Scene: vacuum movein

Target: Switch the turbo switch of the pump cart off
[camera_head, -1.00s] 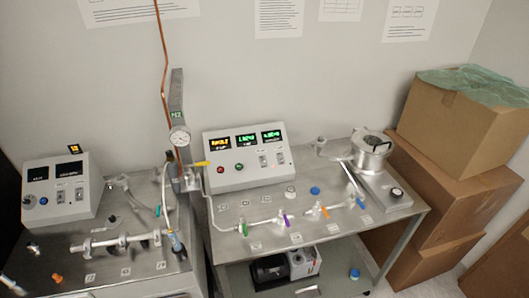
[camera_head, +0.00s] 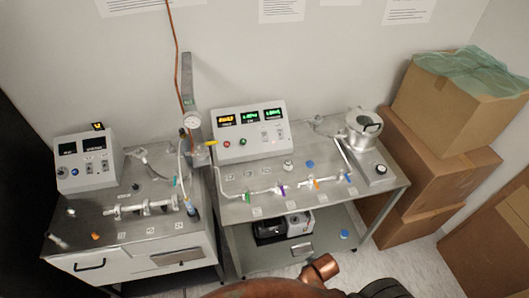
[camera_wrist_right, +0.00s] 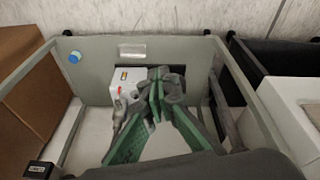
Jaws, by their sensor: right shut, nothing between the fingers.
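The pump cart (camera_head: 379,202) stands right of centre in the head view. Its grey control box (camera_head: 228,152) has three lit displays, one amber and two green, a red button (camera_head: 227,143), a green button (camera_head: 243,141) and two small switches (camera_head: 272,137) on the right. Switch labels and positions are too small to read. My right gripper (camera_wrist_right: 157,90), with green fingers, is shut and empty in the right wrist view. It is in front of the cart's lower-shelf area, where a white and black pump unit (camera_wrist_right: 128,84) shows behind it. My left gripper is not in view.
A second cart (camera_head: 130,246) with its own control box (camera_head: 88,160) stands at left. Cardboard boxes (camera_head: 425,170) are stacked at right. A blue cap (camera_head: 344,234) lies on the lower shelf.

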